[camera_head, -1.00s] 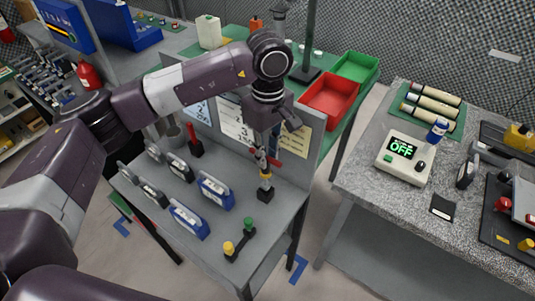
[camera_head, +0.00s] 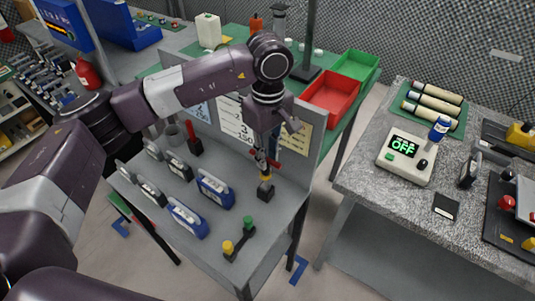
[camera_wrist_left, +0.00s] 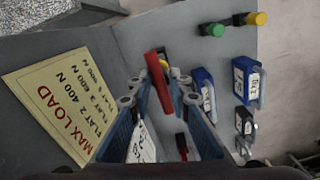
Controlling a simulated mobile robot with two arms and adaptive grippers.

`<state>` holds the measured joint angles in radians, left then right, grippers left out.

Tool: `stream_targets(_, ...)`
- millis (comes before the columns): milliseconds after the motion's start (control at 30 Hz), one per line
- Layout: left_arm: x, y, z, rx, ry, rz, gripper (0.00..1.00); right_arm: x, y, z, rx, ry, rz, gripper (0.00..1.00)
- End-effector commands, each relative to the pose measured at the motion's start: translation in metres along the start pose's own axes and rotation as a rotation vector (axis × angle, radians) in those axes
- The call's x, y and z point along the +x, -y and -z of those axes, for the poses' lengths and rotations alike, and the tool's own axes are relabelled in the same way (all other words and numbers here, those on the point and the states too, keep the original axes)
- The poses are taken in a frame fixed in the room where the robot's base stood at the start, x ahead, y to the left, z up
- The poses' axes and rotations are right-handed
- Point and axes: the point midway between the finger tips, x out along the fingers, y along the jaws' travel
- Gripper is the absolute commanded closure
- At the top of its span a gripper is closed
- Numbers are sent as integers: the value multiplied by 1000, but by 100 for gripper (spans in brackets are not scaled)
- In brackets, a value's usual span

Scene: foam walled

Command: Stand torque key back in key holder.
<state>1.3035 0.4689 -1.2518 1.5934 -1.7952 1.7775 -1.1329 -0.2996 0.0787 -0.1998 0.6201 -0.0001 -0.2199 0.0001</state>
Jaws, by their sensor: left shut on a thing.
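The torque key has a red crossbar handle that shows between the fingers in the left wrist view (camera_wrist_left: 157,82). My left gripper (camera_head: 264,161) points down over the grey bench and is shut on the torque key. In the left wrist view its two blue-grey fingers (camera_wrist_left: 160,100) lie either side of the red bar. Below it stands the black key holder (camera_head: 266,193), with a yellow part (camera_head: 266,178) just above it. The key's lower end is mostly hidden, so I cannot tell whether it sits in the holder. My right gripper is not in view.
Several blue and grey label-bearing items (camera_head: 216,190) stand left of the holder. A stand with yellow and green knobs (camera_head: 238,241) is in front. An upright panel with a MAX LOAD sign (camera_wrist_left: 62,112) rises behind. A second red-handled item (camera_head: 193,139) stands back left.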

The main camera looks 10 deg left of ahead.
Motion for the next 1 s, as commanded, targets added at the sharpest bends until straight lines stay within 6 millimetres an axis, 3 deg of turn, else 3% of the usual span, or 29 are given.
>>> stream_targets(1000, 26, -1, 0, 0, 0, -1, 100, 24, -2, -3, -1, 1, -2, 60)
